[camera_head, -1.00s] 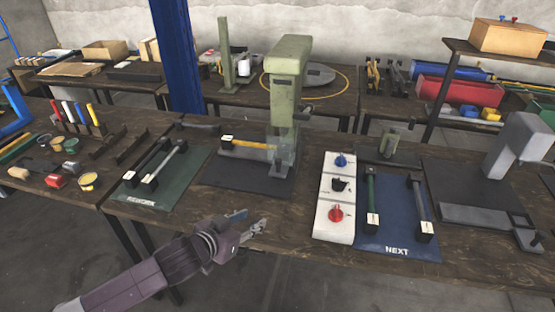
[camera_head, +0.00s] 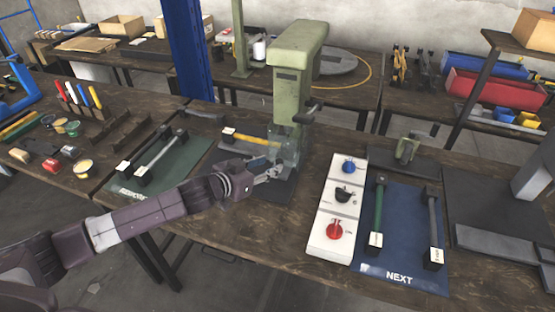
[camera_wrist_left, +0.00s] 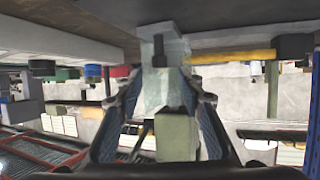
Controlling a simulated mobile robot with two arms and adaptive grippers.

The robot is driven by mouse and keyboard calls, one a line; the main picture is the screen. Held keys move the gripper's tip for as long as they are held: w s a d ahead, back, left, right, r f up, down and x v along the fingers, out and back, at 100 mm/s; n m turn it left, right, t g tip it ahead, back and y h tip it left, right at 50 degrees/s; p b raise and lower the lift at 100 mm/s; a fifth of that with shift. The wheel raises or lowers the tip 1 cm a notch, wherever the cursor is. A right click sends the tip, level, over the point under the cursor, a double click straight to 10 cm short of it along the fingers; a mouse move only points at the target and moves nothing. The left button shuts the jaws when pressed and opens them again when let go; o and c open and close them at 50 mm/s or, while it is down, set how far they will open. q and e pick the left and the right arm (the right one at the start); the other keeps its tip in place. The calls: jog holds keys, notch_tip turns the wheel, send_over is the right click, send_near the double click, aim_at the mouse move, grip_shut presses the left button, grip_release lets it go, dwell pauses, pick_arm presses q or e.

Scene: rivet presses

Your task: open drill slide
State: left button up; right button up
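The green press (camera_head: 296,62) stands on the middle table with a side lever (camera_head: 312,112). A clear, see-through part (camera_head: 288,145) sits low at its front; I cannot tell for certain whether this is the drill slide. A yellow bar (camera_head: 256,139) with a white-tagged end block lies at the press base. My left gripper (camera_head: 268,176) is just in front of the clear part. In the left wrist view, which is upside down, its fingers (camera_wrist_left: 160,110) are apart, with the clear part (camera_wrist_left: 168,80) showing between them. Contact cannot be told. My right gripper is not in view.
A white control panel (camera_head: 331,223) with blue, black and red knobs is right of the press. The blue NEXT mat (camera_head: 403,235) holds two bars. The green mat (camera_head: 185,165) with two bars lies left. A blue post (camera_head: 187,60) rises behind.

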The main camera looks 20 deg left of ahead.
aim_at(278, 162)
pick_arm(q)
jog(key=x, duration=0.4)
jog(key=shift+w+d+f, duration=0.1)
jog(key=shift+w+f, duration=0.05)
jog(key=shift+w, duration=0.2)
jog(key=shift+f, duration=0.1)
jog(key=shift+c, duration=0.5)
grip_shut()
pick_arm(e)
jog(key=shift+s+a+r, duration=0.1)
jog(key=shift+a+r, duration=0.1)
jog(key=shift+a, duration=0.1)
